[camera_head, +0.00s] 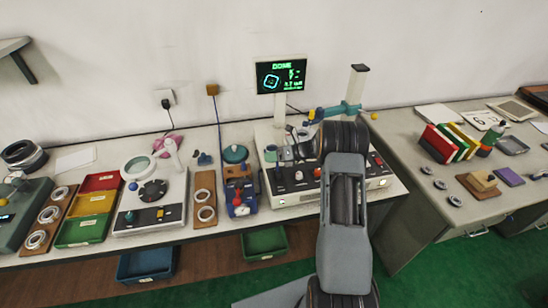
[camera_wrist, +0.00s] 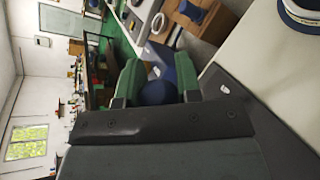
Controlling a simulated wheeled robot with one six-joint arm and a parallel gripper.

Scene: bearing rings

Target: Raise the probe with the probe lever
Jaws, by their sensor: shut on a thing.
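The white measuring station (camera_head: 284,198) stands on the bench, with an upright post (camera_head: 356,88) and a teal arm (camera_head: 341,110) across it. A blue and yellow probe-like part (camera_head: 313,115) sits at the teal arm's left end, and a yellow ball (camera_head: 374,116) shows at its right. In the wrist view, my gripper (camera_wrist: 158,76) has its green fingers on either side of a round blue knob (camera_wrist: 156,93), which appears to be the probe lever's. My own arm hides the gripper and most of the lever in the head view.
A dark screen with green writing (camera_head: 282,76) stands behind the station, reading what looks like DONE. Left along the bench are a board with two rings (camera_head: 204,197), a magnifier device (camera_head: 140,168) and coloured trays (camera_head: 90,206). A second table (camera_head: 445,210) stands on the right.

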